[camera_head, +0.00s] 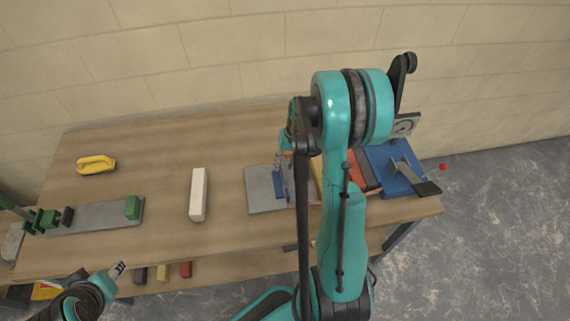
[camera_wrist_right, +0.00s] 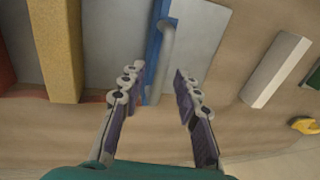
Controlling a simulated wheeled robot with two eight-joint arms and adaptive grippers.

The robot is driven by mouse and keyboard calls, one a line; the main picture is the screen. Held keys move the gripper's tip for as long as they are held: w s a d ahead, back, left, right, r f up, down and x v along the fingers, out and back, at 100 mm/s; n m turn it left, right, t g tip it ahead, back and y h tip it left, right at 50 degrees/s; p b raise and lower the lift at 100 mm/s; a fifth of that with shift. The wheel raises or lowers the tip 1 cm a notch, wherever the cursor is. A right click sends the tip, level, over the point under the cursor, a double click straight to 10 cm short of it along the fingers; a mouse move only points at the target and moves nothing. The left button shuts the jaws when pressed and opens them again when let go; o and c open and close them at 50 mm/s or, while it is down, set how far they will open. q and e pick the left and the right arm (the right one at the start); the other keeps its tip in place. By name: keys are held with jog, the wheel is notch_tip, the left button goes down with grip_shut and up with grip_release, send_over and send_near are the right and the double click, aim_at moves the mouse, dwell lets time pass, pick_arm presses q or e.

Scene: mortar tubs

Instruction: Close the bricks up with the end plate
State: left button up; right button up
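The blue end plate (camera_wrist_right: 153,45) stands on edge on a grey base plate (camera_head: 260,190), with a grey bar handle (camera_wrist_right: 167,45) along it. Its blue edge also shows in the head view (camera_head: 277,186), partly behind my right arm. My right gripper (camera_wrist_right: 160,84) is open, its fingers on either side of the handle with gaps showing. To the left in the wrist view, a yellow brick (camera_wrist_right: 60,45) stands apart from the end plate, with a reddish brick (camera_wrist_right: 5,65) beyond. My left gripper (camera_head: 117,270) is by the table's front edge; its finger opening is unclear.
A white block (camera_head: 198,194) lies mid-table, left of the base plate. A yellow tool (camera_head: 96,164) lies at the back left. A green clamp on a grey strip (camera_head: 95,217) is at the left. A blue fixture (camera_head: 390,165) stands at the right end.

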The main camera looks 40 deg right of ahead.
grip_shut()
jog(key=s+d+b, duration=0.1)
jog(key=s+d, duration=0.3)
jog(key=d, duration=0.4)
jog(key=shift+s+d, duration=0.15)
jog(key=shift+s, duration=0.1)
grip_release()
jog(key=shift+r, duration=0.1)
notch_tip(320, 180, up, 12)
jog(key=s+d, duration=0.1)
jog(key=d, duration=0.1)
jog(key=shift+f, duration=0.2)
